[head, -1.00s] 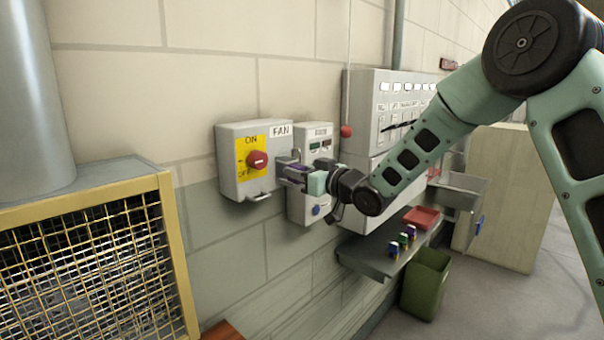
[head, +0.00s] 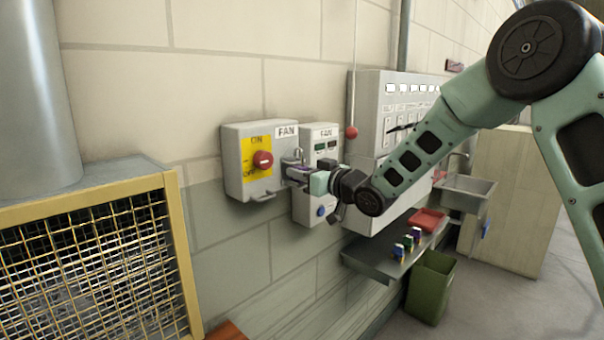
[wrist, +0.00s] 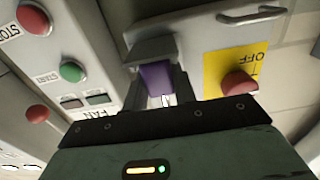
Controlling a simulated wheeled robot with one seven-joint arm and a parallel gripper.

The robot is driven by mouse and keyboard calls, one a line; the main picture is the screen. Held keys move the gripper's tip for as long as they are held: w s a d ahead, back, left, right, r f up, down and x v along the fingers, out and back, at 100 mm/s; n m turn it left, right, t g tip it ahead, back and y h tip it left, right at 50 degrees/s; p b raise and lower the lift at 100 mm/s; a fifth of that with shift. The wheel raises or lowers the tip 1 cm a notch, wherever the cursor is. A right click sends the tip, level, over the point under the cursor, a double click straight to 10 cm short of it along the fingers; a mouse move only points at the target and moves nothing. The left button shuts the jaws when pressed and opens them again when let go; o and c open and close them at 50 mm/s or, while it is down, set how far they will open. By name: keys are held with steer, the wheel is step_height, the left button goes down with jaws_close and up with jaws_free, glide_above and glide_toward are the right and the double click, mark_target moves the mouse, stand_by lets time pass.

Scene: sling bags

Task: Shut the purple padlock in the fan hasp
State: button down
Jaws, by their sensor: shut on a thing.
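The grey FAN switch box (head: 236,181) is on the wall, with a yellow ON/OFF plate and a red knob (head: 263,159). Its grey hasp (head: 291,161) is on the box's right side; it also shows in the wrist view as a grey bracket (wrist: 150,48). My gripper (head: 301,174) is at the hasp, shut on the purple padlock. The padlock body (wrist: 157,80) shows between the dark fingers, right by the bracket. Its shackle is mostly hidden, so I cannot tell whether it passes through the hasp or is closed.
A second grey control box (head: 310,209) is close to the right of the FAN box, behind my gripper. A shelf (head: 372,261) with several small coloured padlocks and a red tray (head: 427,219) is below right. A yellow-framed mesh cage (head: 178,255) is at the left.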

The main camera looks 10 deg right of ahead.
stand_by(0.3)
steer(key=shift+c, duration=2.1)
jaws_free()
steer(key=shift+f, duration=0.1)
steer(key=shift+d, duration=0.1)
steer(key=b+v, duration=0.1)
steer(key=v, duration=0.6)
steer(key=shift+b, duration=0.3)
steer(key=s+a+f+g+h+b, duration=0.1)
steer(key=s+a+f+g+h, duration=0.25)
steer(key=s+a+f, duration=0.3)
steer(key=s+f+g+h, duration=0.2)
steer(key=s+f+g, duration=0.1)
steer(key=s, duration=0.8)
steer(key=s+f+g+h+b, duration=0.1)
steer(key=s+f+g+h, duration=0.1)
steer(key=s, duration=1)
steer(key=s+f+n+g+h, duration=0.1)
steer(key=s+f+g, duration=0.4)
steer(key=s, duration=0.7)
steer(key=shift+d+g+h+b, duration=0.15)
steer(key=shift+g+h+b, duration=0.25)
steer(key=shift+g, duration=0.35)
